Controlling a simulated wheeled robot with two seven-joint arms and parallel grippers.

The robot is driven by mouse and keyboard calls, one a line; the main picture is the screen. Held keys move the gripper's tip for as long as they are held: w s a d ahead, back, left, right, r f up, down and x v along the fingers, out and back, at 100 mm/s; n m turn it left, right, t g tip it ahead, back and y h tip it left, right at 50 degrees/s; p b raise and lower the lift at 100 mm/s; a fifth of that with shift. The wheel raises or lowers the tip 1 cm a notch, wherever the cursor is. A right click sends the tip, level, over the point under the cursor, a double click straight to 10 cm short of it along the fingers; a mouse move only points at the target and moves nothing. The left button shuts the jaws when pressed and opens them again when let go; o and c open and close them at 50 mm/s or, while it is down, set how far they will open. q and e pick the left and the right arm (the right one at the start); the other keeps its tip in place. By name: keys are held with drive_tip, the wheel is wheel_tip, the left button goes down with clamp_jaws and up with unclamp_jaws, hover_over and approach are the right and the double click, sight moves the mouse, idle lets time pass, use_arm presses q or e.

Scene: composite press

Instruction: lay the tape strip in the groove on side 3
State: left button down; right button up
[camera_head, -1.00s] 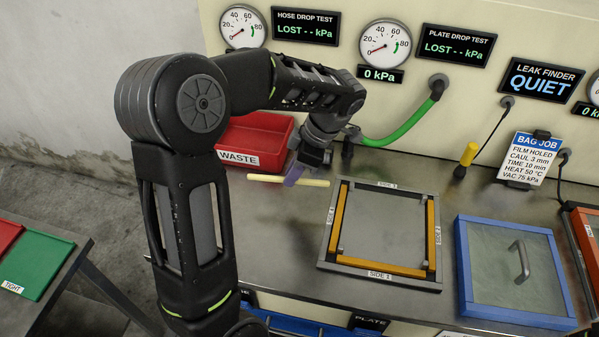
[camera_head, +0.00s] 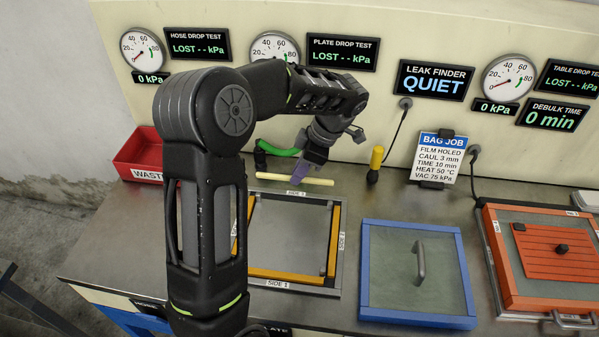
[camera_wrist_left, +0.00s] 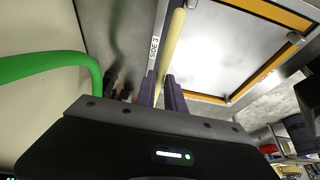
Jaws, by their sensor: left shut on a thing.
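The pale yellow tape strip (camera_head: 320,182) is held roughly level in my left gripper (camera_head: 299,176), whose purple fingers are shut around its middle. In the head view the strip appears just behind side 3 (camera_head: 312,198), the far side of the square frame, and roughly parallel to it. Side 3 shows no orange strip. The left wrist view shows the strip (camera_wrist_left: 172,40) between the fingers (camera_wrist_left: 160,88), near the SIDE 3 label (camera_wrist_left: 153,53). The strip's exact height above the frame cannot be told. My right gripper is not in view.
Orange strips line the frame's other sides, including side 2 (camera_head: 333,240) and side 1 (camera_head: 270,272). A blue-edged lid with a handle (camera_head: 420,260) stands to the right. A red waste bin (camera_head: 140,160) is at left. A green hose (camera_head: 275,151) runs behind the gripper.

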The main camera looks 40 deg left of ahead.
use_arm(q)
drive_tip(key=shift+f+b, duration=0.45)
drive_tip(key=shift+f, duration=1.1)
drive_tip(key=shift+f+b, duration=1.35)
drive_tip(key=shift+f, duration=0.15)
drive_tip(key=shift+b, duration=0.35)
drive_tip(key=shift+f, duration=0.1)
drive_tip(key=shift+f+b, duration=0.35)
drive_tip(key=shift+b, duration=0.4)
